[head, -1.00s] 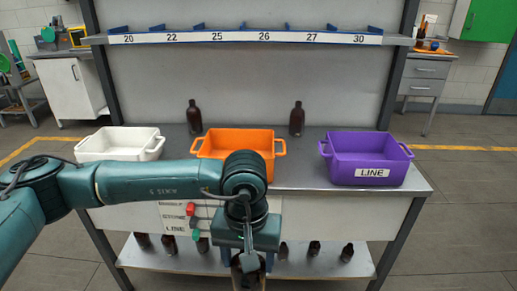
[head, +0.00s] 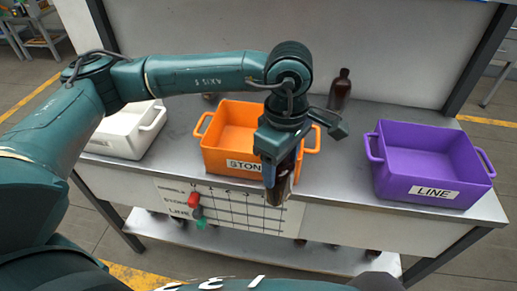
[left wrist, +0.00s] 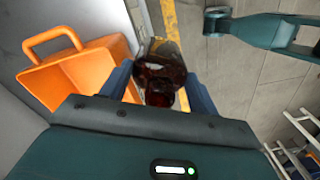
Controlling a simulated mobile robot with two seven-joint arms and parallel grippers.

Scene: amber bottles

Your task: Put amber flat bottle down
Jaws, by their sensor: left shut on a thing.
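My left gripper (head: 278,160) is shut on the amber flat bottle (head: 279,188), a dark brown glass bottle. In the head view it hangs in front of the orange bin (head: 213,142), over or just before the table's front edge; its exact height is unclear. In the left wrist view the bottle (left wrist: 160,75) sits between the blue fingers, with the orange bin (left wrist: 75,75) at its left. The orange bin's label reads STON, partly hidden by the gripper. A teal arm, possibly my right, shows in the left wrist view; its gripper state is unclear.
A white bin (head: 118,142) stands left and a purple bin (head: 425,160) labelled LINE stands right on the grey table (head: 335,180). A brown bottle (head: 340,90) stands behind. The tabletop between the orange and purple bins is free. Several bottles stand on the shelf below.

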